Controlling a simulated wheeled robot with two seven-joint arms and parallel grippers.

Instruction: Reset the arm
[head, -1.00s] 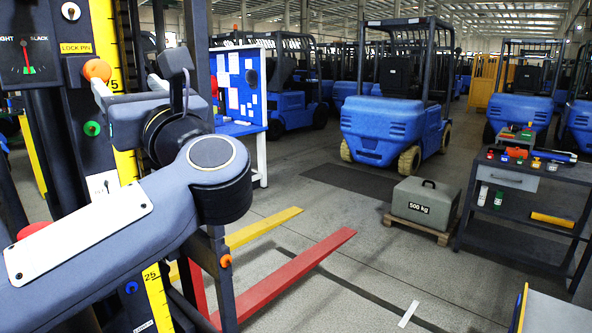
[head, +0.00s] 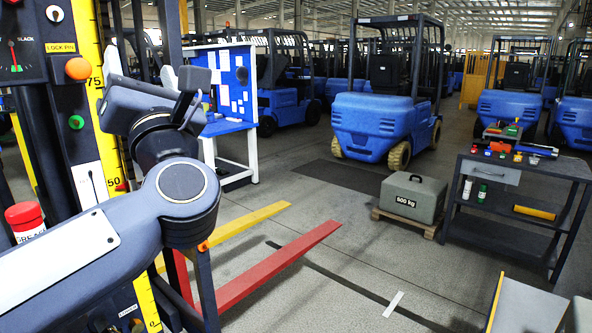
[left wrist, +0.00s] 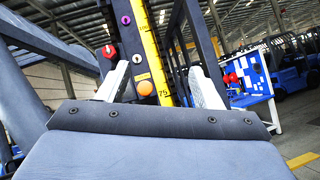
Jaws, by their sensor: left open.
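My left arm (head: 120,220) comes in from the lower left of the head view, bent at a round grey joint. My left gripper (head: 138,64) is at its far end, in front of the mast with the yellow scale. In the left wrist view the gripper (left wrist: 158,66) is open, its two pale fingers wide apart with nothing between them. An orange knob (left wrist: 145,88) and the yellow scale (left wrist: 156,55) show behind the gap; I cannot tell how far off. The orange knob (head: 78,68) is left of the gripper in the head view. My right gripper is not in view.
The dark mast (head: 45,130) with knobs and a gauge stands close at the left. Red (head: 265,268) and yellow (head: 230,234) bars lie low ahead. A grey 500 kg weight (head: 412,198) sits on a pallet. A dark cart (head: 520,176) stands right.

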